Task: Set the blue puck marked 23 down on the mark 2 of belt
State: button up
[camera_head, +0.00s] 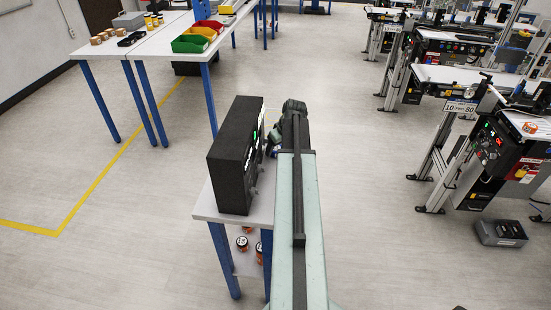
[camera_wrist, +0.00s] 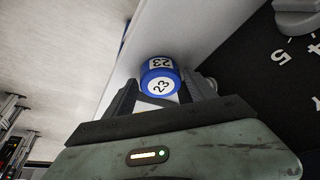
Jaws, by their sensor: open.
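The blue puck marked 23 (camera_wrist: 160,75) stands on a white tabletop (camera_wrist: 185,35) in the wrist view, its number showing on top and side. My gripper (camera_wrist: 163,88) is open, one finger on each side of the puck's near part; I cannot tell whether either finger touches it. In the head view my arm reaches over a small white table (camera_head: 207,206) beside a black box, and the arm's end largely hides the puck's spot. The belts (camera_head: 455,76) stand at the right of the head view; mark 2 cannot be made out.
The black box (camera_head: 232,157) stands close left of my arm; its numbered face and a grey knob (camera_wrist: 298,18) are near my right finger in the wrist view. Several jars (camera_head: 242,243) sit on the lower shelf. Open floor lies between table and belts.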

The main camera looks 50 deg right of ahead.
jog(key=c, duration=1.4)
jog(key=shift+o, duration=0.2)
jog(key=shift+r+p, duration=0.15)
jog(key=shift+p, duration=0.15)
